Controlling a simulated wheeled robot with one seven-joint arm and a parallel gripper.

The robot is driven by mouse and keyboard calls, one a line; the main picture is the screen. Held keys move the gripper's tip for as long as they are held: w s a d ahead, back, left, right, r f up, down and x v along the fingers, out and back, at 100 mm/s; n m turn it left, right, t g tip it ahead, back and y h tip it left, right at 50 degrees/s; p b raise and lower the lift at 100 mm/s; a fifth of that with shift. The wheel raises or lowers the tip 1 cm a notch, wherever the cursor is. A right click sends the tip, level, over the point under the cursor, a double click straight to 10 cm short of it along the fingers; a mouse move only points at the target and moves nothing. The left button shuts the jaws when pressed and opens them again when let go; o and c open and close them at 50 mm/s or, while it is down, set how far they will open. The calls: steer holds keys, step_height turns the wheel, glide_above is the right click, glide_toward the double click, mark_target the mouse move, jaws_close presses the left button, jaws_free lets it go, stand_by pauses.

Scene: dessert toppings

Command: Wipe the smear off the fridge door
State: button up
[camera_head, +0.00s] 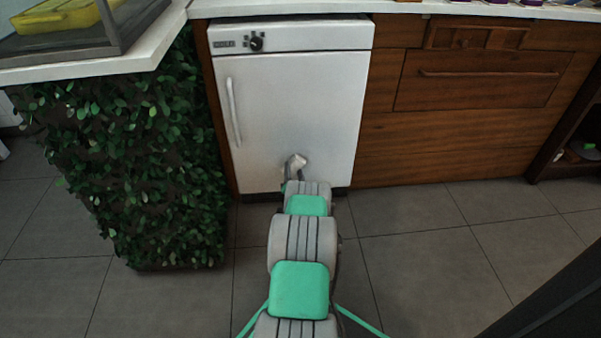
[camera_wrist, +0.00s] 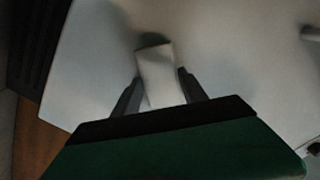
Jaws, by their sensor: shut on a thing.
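The white fridge door (camera_head: 300,105) is shut, with a vertical handle (camera_head: 233,112) on its left side. It fills much of the wrist view (camera_wrist: 235,60). My gripper (camera_head: 294,173) is low in front of the door, around its middle. In the wrist view my gripper (camera_wrist: 160,76) is shut on a pale cloth (camera_wrist: 155,68) that stands between the two dark fingers. The cloth (camera_head: 297,160) is against or very close to the door; I cannot tell which. No smear can be made out; the cloth and gripper hide part of the lower door.
Wooden drawers (camera_head: 480,85) stand right of the fridge. A leafy green panel (camera_head: 130,150) stands close on its left, under a white counter (camera_head: 130,58). The grey tiled floor (camera_head: 430,250) is clear to the right. A dark edge (camera_head: 560,300) shows at the lower right.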

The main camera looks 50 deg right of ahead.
mark_target(292, 163)
steer(key=shift+w+a, duration=0.15)
steer(key=shift+w, duration=0.05)
steer(key=shift+r+p, duration=1)
steer(key=shift+r, duration=0.45)
steer(key=shift+s+d+f+b, duration=0.25)
steer(key=shift+s+d+b, duration=0.15)
steer(key=shift+b, duration=0.15)
steer(key=shift+s+d+b, duration=0.55)
steer(key=shift+s, duration=0.1)
steer(key=shift+s+d+r, duration=0.25)
steer(key=shift+s+d, duration=0.15)
steer(key=shift+s+d+f, duration=0.1)
steer(key=shift+s+d, duration=0.95)
steer(key=shift+s, duration=0.25)
steer(key=shift+s+d, duration=1.05)
steer(key=shift+s, duration=0.2)
steer(key=shift+w+a, duration=0.45)
steer(key=shift+w, duration=0.25)
steer(key=shift+w+a, duration=0.4)
steer(key=shift+w, duration=0.25)
steer(key=shift+w+a+r, duration=0.25)
steer(key=shift+w+a, duration=0.2)
steer(key=shift+w, duration=0.2)
steer(key=shift+c, duration=0.7)
steer(key=shift+w+a+p, duration=0.35)
steer(key=shift+w+a, duration=1.8)
steer(key=shift+f, duration=0.1)
